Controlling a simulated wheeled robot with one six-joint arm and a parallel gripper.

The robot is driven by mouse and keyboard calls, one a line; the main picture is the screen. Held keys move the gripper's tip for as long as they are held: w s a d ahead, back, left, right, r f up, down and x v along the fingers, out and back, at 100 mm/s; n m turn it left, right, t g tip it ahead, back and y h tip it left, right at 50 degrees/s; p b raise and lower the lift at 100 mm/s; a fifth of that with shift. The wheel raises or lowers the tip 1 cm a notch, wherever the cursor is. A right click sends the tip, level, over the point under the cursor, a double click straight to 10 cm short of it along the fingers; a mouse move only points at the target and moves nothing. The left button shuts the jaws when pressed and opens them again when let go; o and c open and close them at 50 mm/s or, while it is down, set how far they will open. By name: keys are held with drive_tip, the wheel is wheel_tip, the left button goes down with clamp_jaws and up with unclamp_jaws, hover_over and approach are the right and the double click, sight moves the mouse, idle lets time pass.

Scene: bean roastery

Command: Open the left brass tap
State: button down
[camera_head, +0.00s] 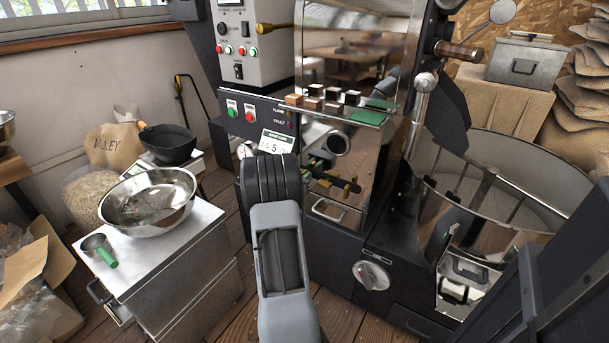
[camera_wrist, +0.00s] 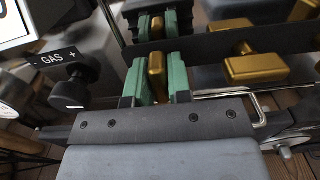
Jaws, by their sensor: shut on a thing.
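In the wrist view the left brass tap's handle (camera_wrist: 157,66) stands between the green finger pads of my gripper (camera_wrist: 161,82), which are shut on its two sides. Its long side points toward the camera. The right brass tap (camera_wrist: 257,68) is a little to the right, apart from my fingers, with its handle lying crosswise. In the head view a brass tap handle (camera_head: 351,187) shows at the front of the roaster. My arm hides most of the gripper and the left tap's surroundings there.
A black knob (camera_wrist: 75,88) labelled GAS is close left of my fingers. A bent metal handle (camera_wrist: 240,95) lies to the right. Polished steel behind mirrors the taps and fingers. A steel bowl (camera_head: 150,200) stands on a cabinet at left; a round cooling bin (camera_head: 500,180) is at right.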

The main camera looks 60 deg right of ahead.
drive_tip(key=shift+a+f, duration=0.1)
drive_tip(key=shift+f, duration=0.1)
idle(0.3)
drive_tip(key=c, duration=1.5)
unclamp_jaws()
drive_tip(key=o, duration=0.4)
drive_tip(key=shift+r, duration=0.15)
drive_tip(key=a+p, duration=0.3)
drive_tip(key=a, duration=1)
drive_tip(key=shift+a, duration=0.4)
